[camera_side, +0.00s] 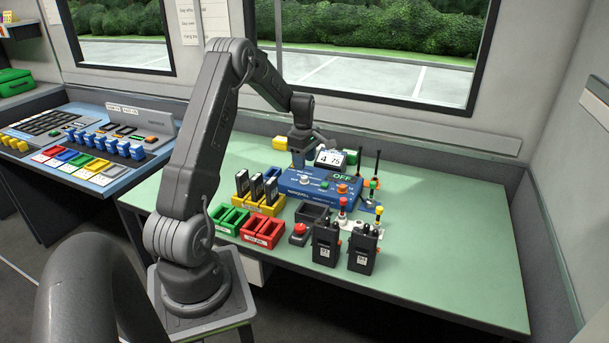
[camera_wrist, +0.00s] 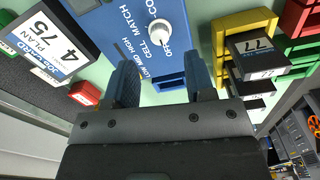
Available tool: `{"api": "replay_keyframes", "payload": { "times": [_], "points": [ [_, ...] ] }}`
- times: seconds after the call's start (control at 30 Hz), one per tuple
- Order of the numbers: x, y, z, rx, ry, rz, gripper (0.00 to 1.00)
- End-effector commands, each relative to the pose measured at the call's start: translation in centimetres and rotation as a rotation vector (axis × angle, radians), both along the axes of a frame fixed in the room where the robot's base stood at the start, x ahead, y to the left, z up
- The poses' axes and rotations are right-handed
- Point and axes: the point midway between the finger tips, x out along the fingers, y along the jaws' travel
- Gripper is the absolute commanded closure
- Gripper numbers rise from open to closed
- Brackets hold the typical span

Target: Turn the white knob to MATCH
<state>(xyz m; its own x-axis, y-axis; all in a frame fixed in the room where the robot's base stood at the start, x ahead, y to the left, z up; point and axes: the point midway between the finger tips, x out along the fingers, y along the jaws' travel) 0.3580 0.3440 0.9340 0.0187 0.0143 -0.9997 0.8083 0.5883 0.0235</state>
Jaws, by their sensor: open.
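The white knob (camera_wrist: 160,31) shows at the top of the wrist view, on the blue panel of a blue box (camera_wrist: 120,20). Lettering beside it reads MATCH, CELL, OFF and LOW MID HIGH. I cannot tell which mark the knob points to. My gripper (camera_wrist: 161,72) is open and empty, its two blue fingers apart, with the knob beyond the gap between their tips and not between them. In the side view, my gripper (camera_side: 301,152) is above the back left of the blue box (camera_side: 318,197); the white knob (camera_side: 305,179) is on the box's top.
A card marked 4 75 (camera_side: 330,158) stands behind the box, close to my gripper. A display (camera_side: 343,177) on the box reads OFF. A yellow holder (camera_side: 257,205) with black batteries stands left, red bins (camera_side: 262,232) in front, and two radios (camera_side: 361,252) front right. The table's right side is clear.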

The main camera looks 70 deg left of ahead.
Motion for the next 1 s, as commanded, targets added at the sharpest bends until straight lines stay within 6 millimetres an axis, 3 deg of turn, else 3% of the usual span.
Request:
{"api": "replay_keyframes", "payload": {
  "times": [0.1,0.3,0.73,1.0],
  "points": [
    [0.0,0.0,-2.4,-0.003,0.002,-0.001,0.5],
    [0.1,0.0,-4.9,-0.001,0.001,-0.001,0.5],
    [0.1,0.1,-5.8,0.001,0.0,-0.001,0.5],
    [0.1,0.1,-5.8,0.001,0.0,-0.001,0.76]
  ]
}}
